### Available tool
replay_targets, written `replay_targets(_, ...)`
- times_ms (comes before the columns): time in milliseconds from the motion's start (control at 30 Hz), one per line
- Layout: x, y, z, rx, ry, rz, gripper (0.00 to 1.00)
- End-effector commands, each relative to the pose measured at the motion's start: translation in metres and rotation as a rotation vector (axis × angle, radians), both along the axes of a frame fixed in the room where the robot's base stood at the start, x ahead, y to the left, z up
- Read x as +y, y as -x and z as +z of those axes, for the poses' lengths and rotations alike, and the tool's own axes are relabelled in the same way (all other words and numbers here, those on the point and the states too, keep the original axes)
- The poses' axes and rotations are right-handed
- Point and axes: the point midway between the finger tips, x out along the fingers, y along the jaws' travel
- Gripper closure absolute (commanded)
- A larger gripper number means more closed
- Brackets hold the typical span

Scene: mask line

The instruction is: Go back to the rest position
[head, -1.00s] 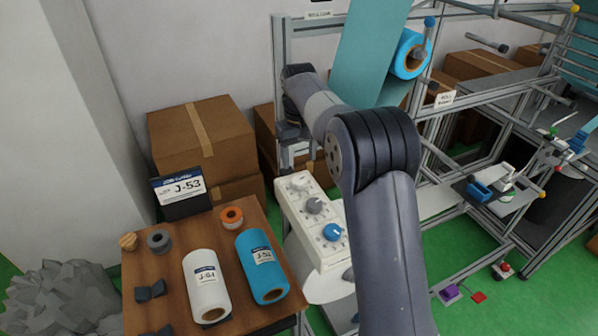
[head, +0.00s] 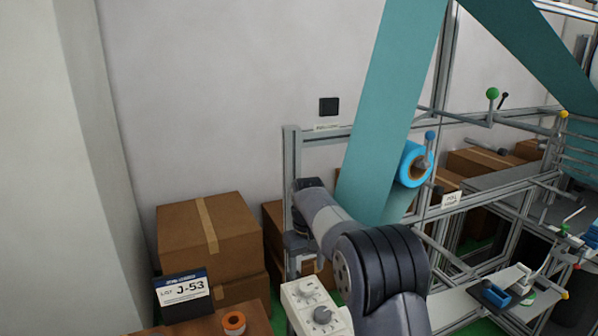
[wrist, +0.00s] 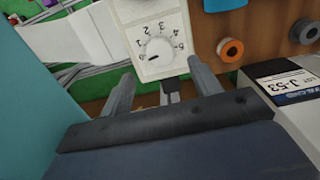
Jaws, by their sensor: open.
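My gripper (wrist: 163,82) shows in the wrist view with its two fingers spread apart and nothing between them. Beyond the fingers is the white control box (wrist: 145,25) with a numbered dial (wrist: 158,50). In the head view my arm reaches up from the lower right, and its end is by the metal frame post, above the control box (head: 315,306). The fingertips are hard to make out there.
A wooden table (head: 255,312) with an orange roll (head: 234,322) and a J-53 sign (head: 184,294) is at the lower left. Cardboard boxes (head: 180,240) stand behind. A teal web (head: 385,110) and blue roll (head: 411,163) hang on the frame to the right.

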Motion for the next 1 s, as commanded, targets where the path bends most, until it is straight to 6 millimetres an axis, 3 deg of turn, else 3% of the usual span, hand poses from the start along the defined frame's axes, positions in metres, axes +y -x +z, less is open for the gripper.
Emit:
replay_targets(200, 0.000, 0.001, -0.041, 0.005, 0.001, 0.000, 0.41)
replay_targets(400, 0.000, 0.001, -0.066, 0.003, 0.000, 0.000, 0.41)
replay_targets(1000, 0.000, 0.000, -0.064, 0.001, 0.000, -0.028, 0.41)
